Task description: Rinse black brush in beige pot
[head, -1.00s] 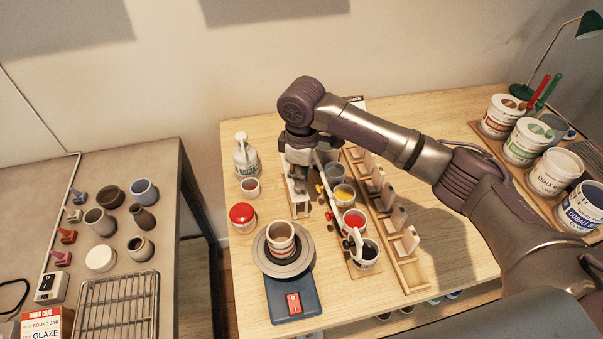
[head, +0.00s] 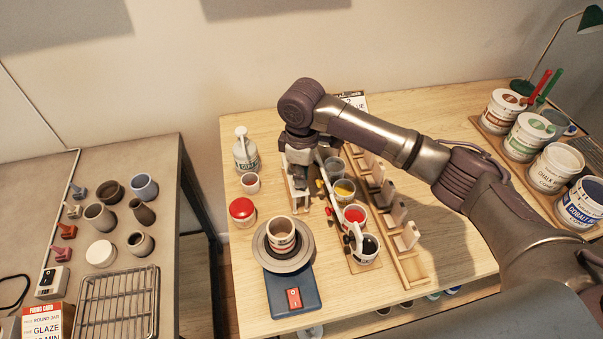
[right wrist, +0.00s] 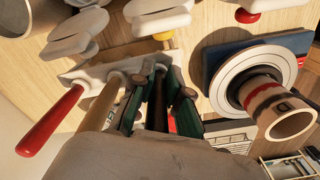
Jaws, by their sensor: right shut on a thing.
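My right gripper (head: 300,184) is low over the brush holder on the wooden table. In the right wrist view my right gripper (right wrist: 160,97) is shut on a dark handle, the black brush (right wrist: 157,115), standing between its green-sided fingers. The brush's lower end is hidden. A small beige pot (head: 250,184) stands left of the gripper. A beige banded pot (head: 282,232) sits on the wheel, and also shows in the right wrist view (right wrist: 290,119). I cannot tell which of these is the rinsing pot. My left gripper is not in view.
A red-handled brush (right wrist: 52,120) and a tan handle (right wrist: 100,108) stand beside the held one. A red-lidded jar (head: 242,211) stands left.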

